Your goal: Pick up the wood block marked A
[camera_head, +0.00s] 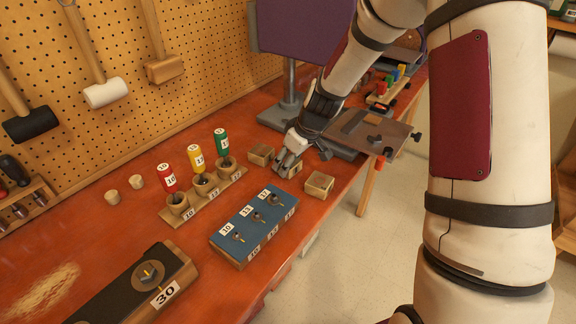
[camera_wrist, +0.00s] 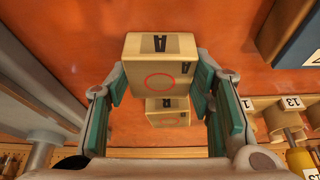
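The wood block marked A (camera_wrist: 160,62) is a pale cube with a dark letter A on one side and a red ring on another face. In the wrist view it sits between the two fingers of my gripper (camera_wrist: 160,82), with the teal pads close along both its sides. Whether the pads press on it is unclear. In the head view my gripper (camera_head: 290,160) is low over the bench, with a block (camera_head: 293,169) partly hidden at its fingertips. A second ringed block (camera_wrist: 168,113), its letter perhaps R, lies beyond block A.
Two other wood blocks flank the gripper, one on the left (camera_head: 261,154) and one on the right (camera_head: 319,187). A blue-topped numbered block (camera_head: 245,240) and a rack with colored bottles (camera_head: 180,212) stand to the left. A monitor stand (camera_head: 287,115) is behind.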

